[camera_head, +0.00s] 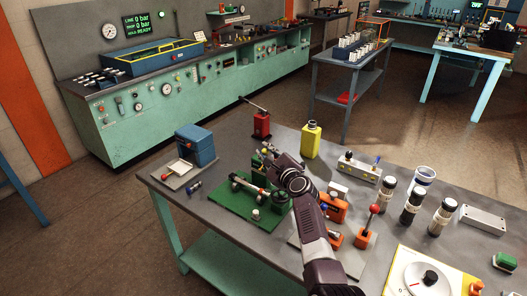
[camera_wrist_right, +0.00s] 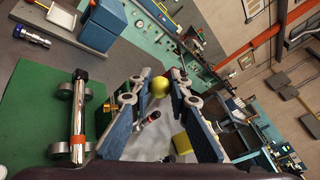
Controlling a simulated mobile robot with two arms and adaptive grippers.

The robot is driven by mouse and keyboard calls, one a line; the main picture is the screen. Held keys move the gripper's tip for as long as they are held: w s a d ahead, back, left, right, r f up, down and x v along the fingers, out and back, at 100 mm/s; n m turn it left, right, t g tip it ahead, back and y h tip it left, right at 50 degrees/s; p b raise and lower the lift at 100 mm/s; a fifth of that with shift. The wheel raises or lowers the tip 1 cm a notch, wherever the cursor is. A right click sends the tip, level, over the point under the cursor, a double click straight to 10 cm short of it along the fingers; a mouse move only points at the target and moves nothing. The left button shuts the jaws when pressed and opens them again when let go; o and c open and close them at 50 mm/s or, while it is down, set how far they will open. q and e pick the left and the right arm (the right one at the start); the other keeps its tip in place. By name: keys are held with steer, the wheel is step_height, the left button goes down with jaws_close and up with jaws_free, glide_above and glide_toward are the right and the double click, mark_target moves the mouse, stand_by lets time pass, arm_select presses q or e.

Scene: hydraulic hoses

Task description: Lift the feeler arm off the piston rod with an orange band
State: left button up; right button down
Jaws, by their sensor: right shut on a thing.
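A shiny piston rod (camera_wrist_right: 79,112) with an orange band (camera_wrist_right: 77,140) lies on rollers over a green base plate (camera_wrist_right: 25,105) in the right wrist view. In the head view the green plate (camera_head: 232,203) is on the near table, partly behind my right arm. My right gripper (camera_head: 270,155) is above its far right side. In the wrist view the right gripper (camera_wrist_right: 162,82) has a yellow-green ball (camera_wrist_right: 160,87) between its fingertips, beside and apart from the rod. The feeler arm cannot be clearly made out, nor whether the ball belongs to it. My left gripper is not in view.
A blue box (camera_head: 195,146) stands left of the plate. A red pump (camera_head: 261,125) and a yellow bottle (camera_head: 311,141) stand behind my right gripper. Orange parts, black-and-white cylinders and a dial box (camera_head: 425,278) crowd the table's right side.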

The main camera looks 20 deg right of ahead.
stand_by(0.3)
steer(key=c, duration=1.8)
jaws_free()
steer(key=shift+d, duration=0.1)
steer(key=s, duration=0.7)
steer(key=shift+s+d+r, duration=0.25)
steer(key=shift+d+r, duration=0.15)
steer(key=shift+r, duration=0.05)
